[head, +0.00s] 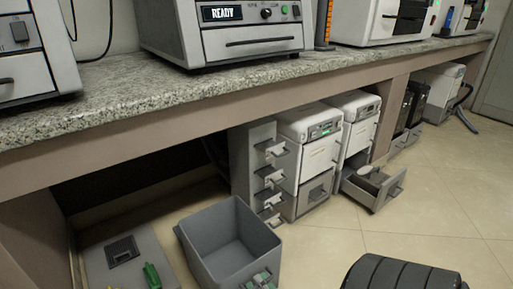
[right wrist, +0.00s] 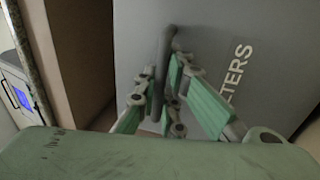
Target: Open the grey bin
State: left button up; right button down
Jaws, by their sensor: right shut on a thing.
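The grey bin (head: 208,254) is an open-topped box in the lower middle of the head view, out in front of the counter. Its inside shows and looks empty. My right gripper (head: 260,281) is at the bin's near right side, at the bottom edge of the picture. In the right wrist view, my right gripper (right wrist: 165,92) is shut on a dark bar handle (right wrist: 165,50) on the grey front panel (right wrist: 215,22). My left gripper is not in view.
A granite counter (head: 170,100) with machines runs above. Under it stand a grey rack (head: 240,165), white units (head: 315,150) and an open drawer (head: 362,194) to the right. A grey surface (head: 105,268) with green and yellow items (head: 152,275) lies left.

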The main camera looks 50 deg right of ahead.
jog(key=c, duration=2.1)
grip_release()
jog(key=v, duration=0.7)
jog(key=shift+s+f, duration=0.1)
jog(key=shift+s, duration=0.15)
